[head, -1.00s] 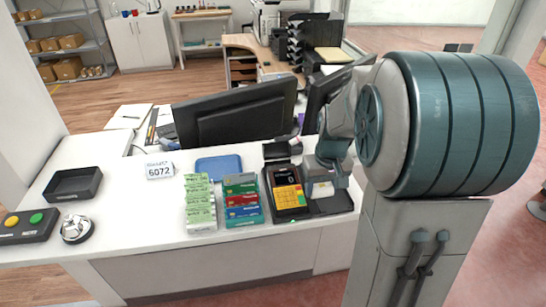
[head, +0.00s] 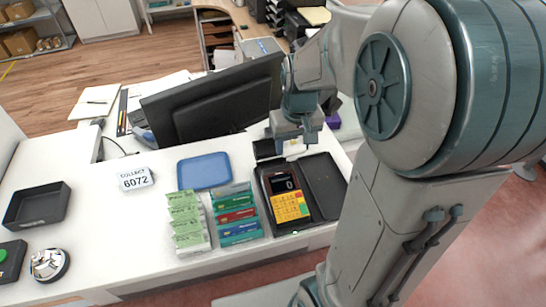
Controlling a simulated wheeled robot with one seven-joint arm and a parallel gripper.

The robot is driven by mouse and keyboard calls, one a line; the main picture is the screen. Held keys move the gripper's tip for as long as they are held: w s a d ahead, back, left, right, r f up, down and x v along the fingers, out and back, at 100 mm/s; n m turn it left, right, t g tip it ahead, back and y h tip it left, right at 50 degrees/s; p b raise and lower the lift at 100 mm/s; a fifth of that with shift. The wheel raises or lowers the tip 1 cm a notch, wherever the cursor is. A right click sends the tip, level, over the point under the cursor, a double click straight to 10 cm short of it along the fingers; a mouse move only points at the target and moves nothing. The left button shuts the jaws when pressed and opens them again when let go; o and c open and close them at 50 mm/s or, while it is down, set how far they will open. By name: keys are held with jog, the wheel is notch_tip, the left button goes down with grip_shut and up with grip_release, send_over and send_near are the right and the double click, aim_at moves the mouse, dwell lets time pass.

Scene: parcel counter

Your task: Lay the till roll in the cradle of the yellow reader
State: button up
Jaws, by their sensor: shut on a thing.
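My gripper (head: 297,138) points down above the reader's far end, shut on the white till roll (head: 295,148). Only a small part of the roll shows below the jaws. I cannot tell whether the roll touches the cradle.
A black tray (head: 325,187) lies right of the reader. Card racks (head: 236,212) and green slips (head: 187,222) stand left of it. A blue tray (head: 205,170), a 6072 sign (head: 135,178) and a monitor (head: 215,100) are farther back. A bell (head: 49,265) sits front left.

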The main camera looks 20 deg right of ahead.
send_over(274, 162)
jog(key=s, duration=0.2)
jog(key=f, duration=0.2)
jog(key=shift+s+a+f+p, duration=0.2)
jog(key=shift+a+f+p, duration=0.15)
jog(key=shift+a+f, duration=0.05)
jog(key=shift+f+p, duration=0.35)
jog(key=shift+f, duration=1.65)
jog(key=shift+f, duration=0.1)
